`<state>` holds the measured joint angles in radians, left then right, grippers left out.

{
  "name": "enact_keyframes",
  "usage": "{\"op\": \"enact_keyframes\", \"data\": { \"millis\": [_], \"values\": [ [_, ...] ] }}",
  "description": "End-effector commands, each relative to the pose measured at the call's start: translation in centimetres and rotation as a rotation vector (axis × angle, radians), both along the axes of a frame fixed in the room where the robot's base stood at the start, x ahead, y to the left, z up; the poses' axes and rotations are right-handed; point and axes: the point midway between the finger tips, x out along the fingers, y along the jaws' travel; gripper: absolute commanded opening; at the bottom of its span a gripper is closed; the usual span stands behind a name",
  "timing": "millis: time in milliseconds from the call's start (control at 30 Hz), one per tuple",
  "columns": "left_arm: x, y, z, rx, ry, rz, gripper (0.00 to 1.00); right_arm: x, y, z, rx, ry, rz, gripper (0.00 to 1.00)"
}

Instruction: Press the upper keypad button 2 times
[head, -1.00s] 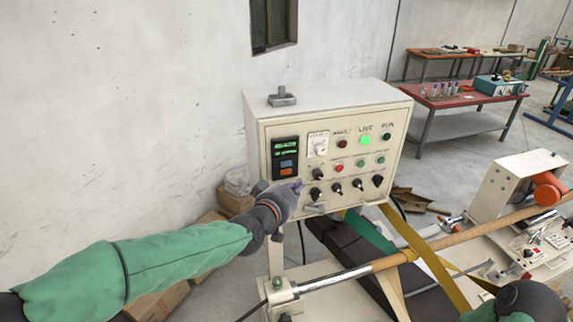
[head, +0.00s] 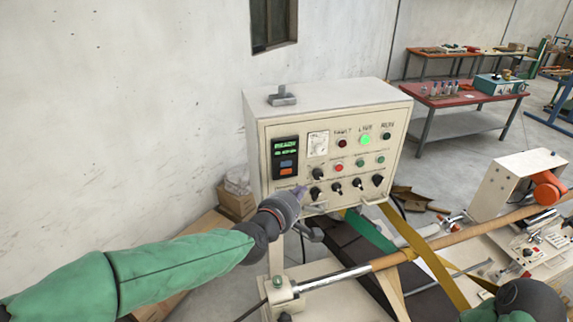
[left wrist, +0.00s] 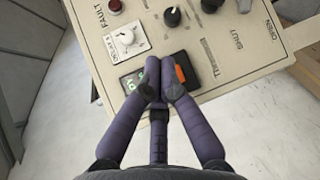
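The keypad (head: 285,158) is a black panel with a green display on the left of the cream control box. Its upper button (head: 287,163) is blue and its lower button (head: 286,171) is orange. My left gripper (head: 301,193) is in front of the box, below and slightly right of the keypad in the head view. In the left wrist view its fingers (left wrist: 160,92) come together at the tips, with nothing seen between them. They overlap the keypad there and hide the blue button; the display (left wrist: 133,80) and orange button (left wrist: 180,74) show beside them. Contact cannot be told.
The control box (head: 330,100) also carries a white dial (head: 318,144), lamps, small buttons and several black knobs (head: 357,183). A winder with a long roller (head: 440,241) and yellow strap stands at the lower right. Cardboard boxes (head: 237,202) lie left of the box.

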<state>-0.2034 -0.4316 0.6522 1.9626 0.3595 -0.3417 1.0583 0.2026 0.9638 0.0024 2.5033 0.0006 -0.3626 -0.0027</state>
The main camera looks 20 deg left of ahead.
Motion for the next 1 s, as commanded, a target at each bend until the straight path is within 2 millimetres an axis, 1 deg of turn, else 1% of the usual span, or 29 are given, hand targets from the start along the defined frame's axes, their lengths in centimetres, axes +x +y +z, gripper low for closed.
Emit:
{"op": "enact_keyframes", "data": {
  "millis": [233,367,800,1000],
  "values": [
    [0.2,0.1,0.0,0.002,-0.001,0.0,0.0,0.0,0.0,-0.2,0.0,0.0,0.0,0.5],
    [0.9,0.6,-0.1,0.002,-0.002,0.0,0.0,0.0,0.0,-0.9,0.0,0.0,0.0,0.5],
    [5.3,3.6,-0.4,0.002,-0.001,0.001,0.0,0.0,0.0,-4.9,0.0,0.0,0.0,0.5],
    [6.7,4.5,-0.3,0.003,-0.001,-0.001,0.0,0.0,0.0,-6.3,0.0,0.0,0.0,0.5]
  ]
}}
